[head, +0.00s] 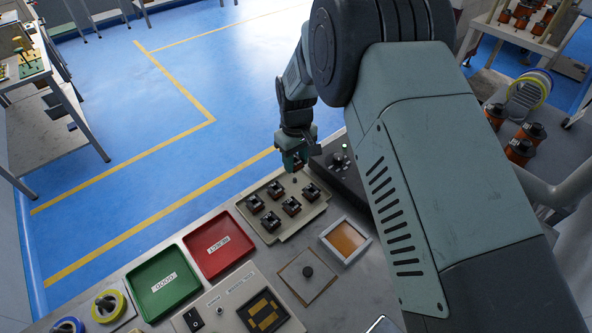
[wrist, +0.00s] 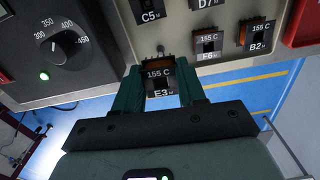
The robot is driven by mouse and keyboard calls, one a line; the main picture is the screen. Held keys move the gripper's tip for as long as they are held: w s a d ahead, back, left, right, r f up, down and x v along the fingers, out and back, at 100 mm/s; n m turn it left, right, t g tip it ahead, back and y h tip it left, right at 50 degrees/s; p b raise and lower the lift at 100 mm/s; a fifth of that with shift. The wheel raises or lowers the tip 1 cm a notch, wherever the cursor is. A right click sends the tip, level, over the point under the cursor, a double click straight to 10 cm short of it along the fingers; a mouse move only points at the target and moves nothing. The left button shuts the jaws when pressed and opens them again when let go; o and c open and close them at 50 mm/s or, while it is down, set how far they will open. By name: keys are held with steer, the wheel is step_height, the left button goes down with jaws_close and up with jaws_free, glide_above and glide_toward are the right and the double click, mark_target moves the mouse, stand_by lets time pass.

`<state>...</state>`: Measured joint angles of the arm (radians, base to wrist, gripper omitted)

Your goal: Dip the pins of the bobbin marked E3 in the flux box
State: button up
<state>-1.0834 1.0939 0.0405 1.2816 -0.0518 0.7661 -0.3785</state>
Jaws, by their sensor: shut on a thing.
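My gripper (head: 293,164) is at the back right edge of the beige bobbin tray. In the wrist view, my gripper (wrist: 160,85) is shut on the bobbin marked E3 (wrist: 161,79), black with a copper-coloured winding and a "155 C" label. Its pins cannot be made out. In the head view the bobbin (head: 297,166) is mostly hidden by the fingers. An open pale box with amber contents (head: 347,238), which looks like the flux box, stands on the bench right of and nearer than the tray.
A dark unit with a temperature dial (wrist: 66,43) stands beside the tray.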

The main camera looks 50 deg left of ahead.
steer(key=r, duration=0.3)
steer(key=shift+s+d+r+m, duration=0.15)
steer(key=shift+d+r+m, duration=0.05)
steer(key=shift+d+m, duration=0.15)
steer(key=s+d+f+m, duration=0.2)
steer(key=d+m, duration=0.6)
steer(key=d, duration=0.1)
steer(key=m, duration=0.8)
glide_toward(344, 241)
steer(key=shift+a+f, duration=0.2)
steer(key=shift+a, duration=0.1)
steer(key=shift+d+f+m, duration=0.1)
steer(key=shift+d+m, duration=0.15)
steer(key=shift+m, duration=0.1)
steer(key=shift+f, duration=2.1)
steer(key=shift+f, duration=0.75)
steer(key=shift+r, duration=2.75)
